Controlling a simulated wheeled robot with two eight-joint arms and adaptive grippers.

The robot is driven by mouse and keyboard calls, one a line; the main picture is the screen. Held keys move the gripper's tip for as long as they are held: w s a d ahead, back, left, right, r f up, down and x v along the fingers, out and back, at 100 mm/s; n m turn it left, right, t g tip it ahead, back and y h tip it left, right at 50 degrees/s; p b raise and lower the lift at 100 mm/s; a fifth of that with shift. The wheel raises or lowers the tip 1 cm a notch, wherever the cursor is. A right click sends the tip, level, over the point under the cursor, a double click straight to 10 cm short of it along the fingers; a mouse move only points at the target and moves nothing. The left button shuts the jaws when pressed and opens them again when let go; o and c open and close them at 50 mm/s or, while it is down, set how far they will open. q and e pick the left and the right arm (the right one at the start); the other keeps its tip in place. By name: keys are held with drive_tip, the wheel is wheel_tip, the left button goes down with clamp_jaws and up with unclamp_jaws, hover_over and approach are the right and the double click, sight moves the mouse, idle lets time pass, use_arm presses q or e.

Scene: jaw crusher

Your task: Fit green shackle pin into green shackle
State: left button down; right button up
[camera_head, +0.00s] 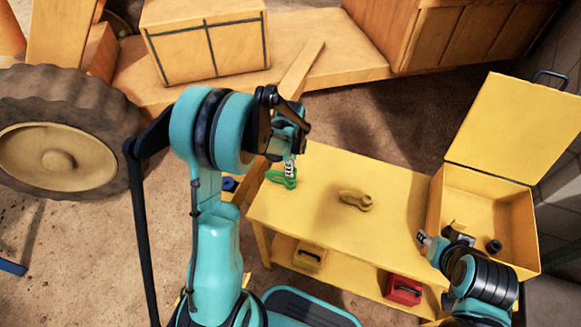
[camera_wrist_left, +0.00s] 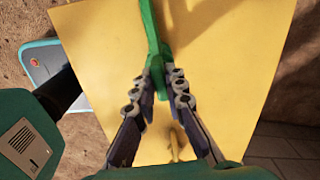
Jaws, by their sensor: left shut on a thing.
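My left gripper (camera_head: 290,168) is over the left back edge of the yellow table. It is shut on a green shackle part (camera_head: 283,180). In the left wrist view, the fingers (camera_wrist_left: 159,84) pinch the lower end of this green part (camera_wrist_left: 154,38), which runs out of the top of the picture. I cannot tell whether it is the pin or the shackle, or whether it touches the table. No separate second green part can be made out. My right gripper (camera_head: 432,240) is beside the open yellow box, and its jaw state is unclear.
The yellow table (camera_head: 320,225) is mostly bare, with a dull yellow piece (camera_head: 356,200) near its middle. The open yellow box (camera_head: 483,181) at the right holds a small dark part (camera_head: 494,246). A yellow case (camera_head: 309,258) and a red case (camera_head: 403,290) sit on the lower shelf.

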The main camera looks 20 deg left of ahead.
use_arm(q)
drive_tip(key=shift+f+b, duration=0.35)
drive_tip(key=shift+f, duration=0.1)
drive_tip(key=c, duration=1.5)
unclamp_jaws()
wheel_tip(320, 180, up, 12)
drive_tip(key=shift+r, duration=0.1)
drive_tip(key=s+d+r+n+t, duration=0.1)
drive_tip(key=s+d+n+t, duration=0.1)
drive_tip(key=s+n, duration=0.3)
drive_tip(key=s+d+r+n+t, duration=0.2)
drive_tip(key=s+n, duration=0.3)
drive_tip(key=s+d+r+n+t, duration=0.2)
drive_tip(key=s+d+n+t, duration=0.1)
drive_tip(key=s+n, duration=0.3)
drive_tip(key=shift+r, duration=0.2)
